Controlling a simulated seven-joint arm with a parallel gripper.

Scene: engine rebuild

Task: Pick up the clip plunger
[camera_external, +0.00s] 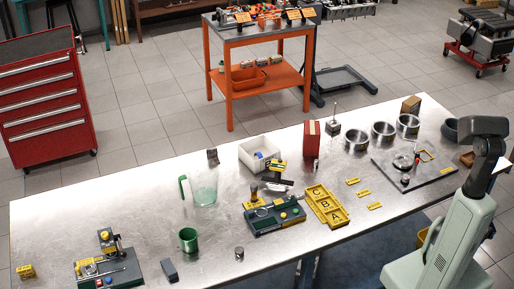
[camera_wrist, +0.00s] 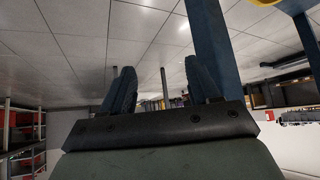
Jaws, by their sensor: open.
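My gripper (camera_wrist: 160,82) shows in the wrist view with its two dark fingers wide apart and nothing between them. It faces the room and ceiling, away from the bench top. In the external view my arm stands at the right end of the bench, and I cannot make out the fingers there. I cannot tell for certain which part is the clip plunger. A small brown-topped upright piece (camera_external: 254,193) stands at the dark fixture (camera_external: 262,226) with yellow labels, mid-bench. A short metal cylinder (camera_external: 239,253) stands alone near the front edge. My gripper is far from both.
On the metal bench (camera_external: 130,205) are a clear jug (camera_external: 204,190), a green mug (camera_external: 188,240), a white bin (camera_external: 247,146), a yellow lettered tray (camera_external: 318,197), a red box (camera_external: 312,139), metal rings (camera_external: 383,131) and another fixture (camera_external: 125,272). The bench's left part is mostly bare.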

